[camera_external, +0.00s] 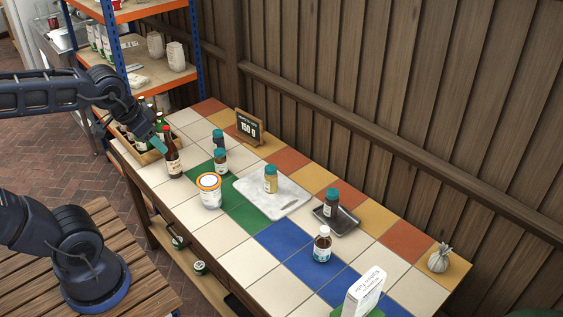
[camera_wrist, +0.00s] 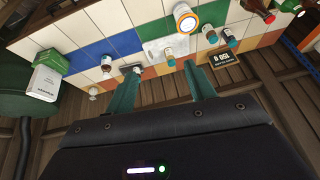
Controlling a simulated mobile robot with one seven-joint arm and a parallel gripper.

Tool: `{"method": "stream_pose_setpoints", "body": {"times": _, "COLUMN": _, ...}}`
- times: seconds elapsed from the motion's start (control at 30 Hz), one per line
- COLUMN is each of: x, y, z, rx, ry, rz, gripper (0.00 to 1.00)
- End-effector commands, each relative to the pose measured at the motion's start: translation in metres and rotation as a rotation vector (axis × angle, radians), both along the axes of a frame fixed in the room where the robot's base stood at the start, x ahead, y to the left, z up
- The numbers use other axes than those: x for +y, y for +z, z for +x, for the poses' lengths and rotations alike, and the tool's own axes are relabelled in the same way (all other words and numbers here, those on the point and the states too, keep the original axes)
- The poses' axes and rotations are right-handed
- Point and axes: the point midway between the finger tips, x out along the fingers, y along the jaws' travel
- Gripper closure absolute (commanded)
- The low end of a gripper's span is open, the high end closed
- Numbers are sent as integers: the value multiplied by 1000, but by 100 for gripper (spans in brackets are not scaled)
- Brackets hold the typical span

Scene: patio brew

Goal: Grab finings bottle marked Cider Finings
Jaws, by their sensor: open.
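Several small bottles stand on the tiled counter, and I cannot read which is marked Cider Finings. Two dark teal-capped bottles, one behind (camera_external: 218,141) and one in front (camera_external: 221,162), stand close together. A yellowish teal-capped bottle (camera_external: 270,182) stands on the marble board (camera_external: 293,201). A dark teal-capped bottle (camera_external: 331,205) stands on a dark tray (camera_external: 347,221). A brown white-capped bottle (camera_external: 322,246) stands on blue tiles. My gripper (camera_external: 158,141) is open and empty, at the counter's left end, apart from these bottles. Its two teal fingers show in the wrist view (camera_wrist: 161,80).
A wooden wall (camera_external: 390,100) bounds the back.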

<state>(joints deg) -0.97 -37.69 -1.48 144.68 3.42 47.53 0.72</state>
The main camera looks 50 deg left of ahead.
Motion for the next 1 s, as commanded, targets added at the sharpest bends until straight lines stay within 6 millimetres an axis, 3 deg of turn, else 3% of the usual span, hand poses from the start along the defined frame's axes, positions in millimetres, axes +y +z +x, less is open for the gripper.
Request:
{"method": "stream_pose_setpoints", "body": {"times": 0.1, "x": 2, "y": -10, "z": 36, "rx": -24, "ry": -37, "rz": 55, "gripper": 46}}
{"method": "stream_pose_setpoints", "body": {"times": 0.5, "x": -5, "y": -53, "z": 145, "rx": -131, "ry": -227, "rz": 190, "gripper": 46}}
{"method": "stream_pose_setpoints", "body": {"times": 1.0, "x": -48, "y": -140, "z": 252, "rx": -275, "ry": -531, "rz": 201, "gripper": 46}}
